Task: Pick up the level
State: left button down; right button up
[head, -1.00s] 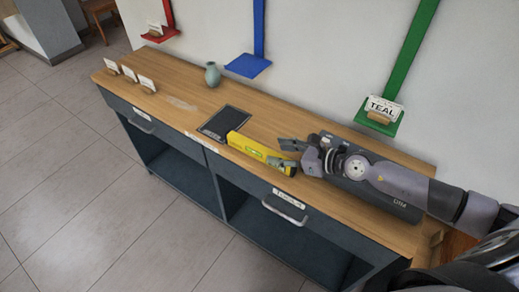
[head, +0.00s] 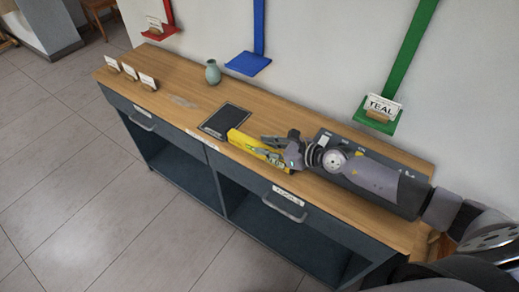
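The yellow level (head: 240,139) lies on the wooden top of the workbench, near its front edge and beside a dark mat. My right gripper (head: 267,148) comes in from the right and is at the level's right end. Its fingers are spread, one on the far side and one over the level's near part. They hide part of the level, and I cannot tell whether they touch it. My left gripper is not in view.
A dark mat (head: 223,121) and a green vase (head: 212,72) are left of the level. Several small cards stand at the bench's left end. A dark grey case (head: 338,140) lies behind my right arm. Red, blue (head: 248,64) and green (head: 377,121) shelves hang on the wall.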

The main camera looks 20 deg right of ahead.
grip_shut()
jog(key=shift+r, duration=0.1)
